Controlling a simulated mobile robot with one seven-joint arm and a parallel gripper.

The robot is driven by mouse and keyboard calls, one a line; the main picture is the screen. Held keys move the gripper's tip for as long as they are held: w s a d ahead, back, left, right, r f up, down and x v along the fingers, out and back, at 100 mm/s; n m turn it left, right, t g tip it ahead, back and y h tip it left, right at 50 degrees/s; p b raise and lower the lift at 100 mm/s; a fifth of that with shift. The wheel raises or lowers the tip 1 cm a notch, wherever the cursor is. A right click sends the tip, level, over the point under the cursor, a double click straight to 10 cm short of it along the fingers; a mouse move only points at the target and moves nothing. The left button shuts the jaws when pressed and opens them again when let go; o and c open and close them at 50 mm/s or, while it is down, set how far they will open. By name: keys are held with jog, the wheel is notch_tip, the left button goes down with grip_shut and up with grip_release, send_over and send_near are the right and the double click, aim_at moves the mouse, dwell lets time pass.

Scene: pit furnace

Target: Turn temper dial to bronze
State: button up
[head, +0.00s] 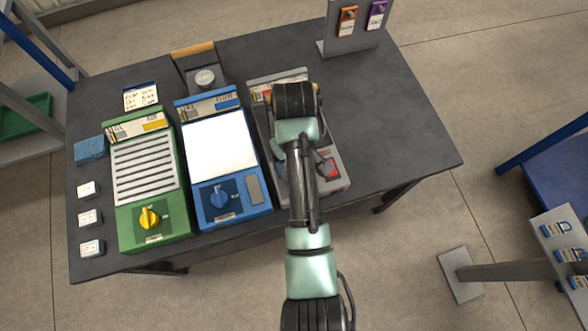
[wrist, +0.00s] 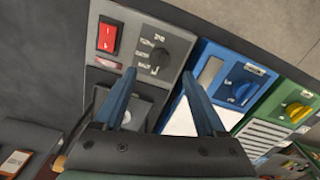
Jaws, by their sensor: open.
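Three units with dials stand side by side on a dark table. The grey unit (head: 333,186) lies under my arm, which hides its dial in the head view. The blue unit has a blue dial (head: 220,197), and the green unit has a yellow dial (head: 149,217). I cannot read which one is marked temper. My gripper (wrist: 160,72) is open, its fingers apart over the grey unit near the dark dial, with nothing between them.
Several white tiles (head: 88,218) and a blue block (head: 90,149) lie at the table's left. A tag stand (head: 350,40) is at the back. The table's right part is clear.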

notch_tip(320, 180, down, 7)
jog(key=shift+r+b, duration=0.1)
jog(key=shift+b, duration=0.2)
grip_shut()
dwell(0.3)
